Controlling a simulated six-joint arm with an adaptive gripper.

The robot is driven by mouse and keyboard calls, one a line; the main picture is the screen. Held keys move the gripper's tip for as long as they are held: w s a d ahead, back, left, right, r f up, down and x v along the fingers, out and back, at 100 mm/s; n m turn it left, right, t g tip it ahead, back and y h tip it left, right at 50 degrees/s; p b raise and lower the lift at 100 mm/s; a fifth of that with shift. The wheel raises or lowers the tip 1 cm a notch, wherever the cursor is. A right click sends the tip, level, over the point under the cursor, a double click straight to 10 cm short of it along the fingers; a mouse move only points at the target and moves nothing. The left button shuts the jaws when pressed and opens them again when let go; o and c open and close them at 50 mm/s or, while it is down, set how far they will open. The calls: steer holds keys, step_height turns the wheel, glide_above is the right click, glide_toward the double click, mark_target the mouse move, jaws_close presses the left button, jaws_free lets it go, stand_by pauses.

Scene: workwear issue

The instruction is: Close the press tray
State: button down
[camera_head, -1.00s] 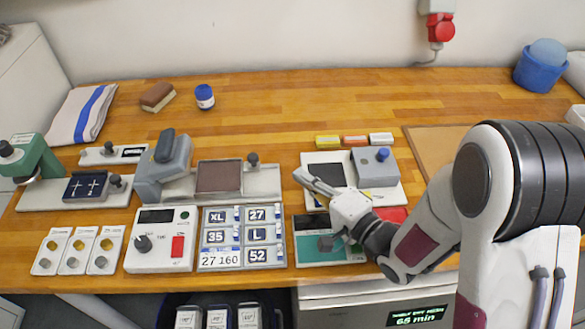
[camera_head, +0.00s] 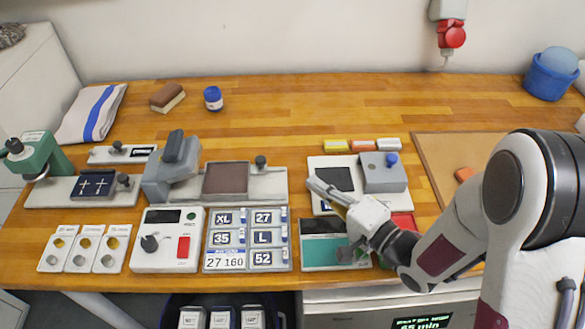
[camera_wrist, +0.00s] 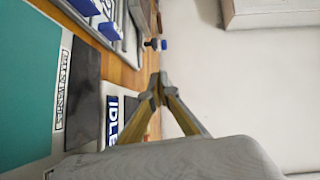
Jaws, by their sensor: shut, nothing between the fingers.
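The grey press (camera_head: 170,165) stands left of the bench's middle. Its tray (camera_head: 226,177), with a brown pad, sits out to the right of the press head on a pale rail base. A dark knob (camera_head: 260,162) stands at the tray's right end. My gripper (camera_head: 314,184) is shut and empty, to the right of the tray and apart from it, above the black pad area of another device. In the wrist view, the shut fingertips (camera_wrist: 160,82) meet with nothing between them; the press tray cannot be made out clearly there.
A green press (camera_head: 45,158) with a dark tray (camera_head: 93,185) stands at the far left. A size-label panel (camera_head: 247,240) and a control box (camera_head: 167,240) lie in front. A white device (camera_head: 385,172) and a teal-faced panel (camera_head: 322,255) are near my gripper. The back of the bench is mostly clear.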

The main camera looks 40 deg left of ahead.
steer(key=shift+w+a+n+g, duration=0.65)
steer(key=shift+a+n+g, duration=0.2)
steer(key=shift+g, duration=0.35)
steer(key=shift+w+a+f+n+g, duration=0.15)
steer(key=shift+w+a+n+g, duration=0.1)
steer(key=shift+n+g, duration=0.2)
steer(key=shift+w+a+f+n+g, duration=0.15)
steer(key=shift+w+n+g, duration=0.15)
steer(key=shift+g, duration=0.25)
steer(key=shift+s+a, duration=0.1)
glide_toward(247, 170)
steer(key=shift+w+a+r, duration=0.3)
steer(key=shift+w+a, duration=0.4)
steer(key=shift+a, duration=0.05)
steer(key=shift+w+a+r, duration=0.25)
steer(key=shift+w+a, duration=0.45)
steer(key=shift+a, duration=0.05)
steer(key=shift+w+a+r, duration=0.3)
steer(key=shift+w+a, duration=0.4)
steer(key=shift+a, duration=0.1)
steer(key=shift+s, duration=0.1)
steer(key=shift+s+a, duration=2.7)
steer(key=shift+a, duration=0.05)
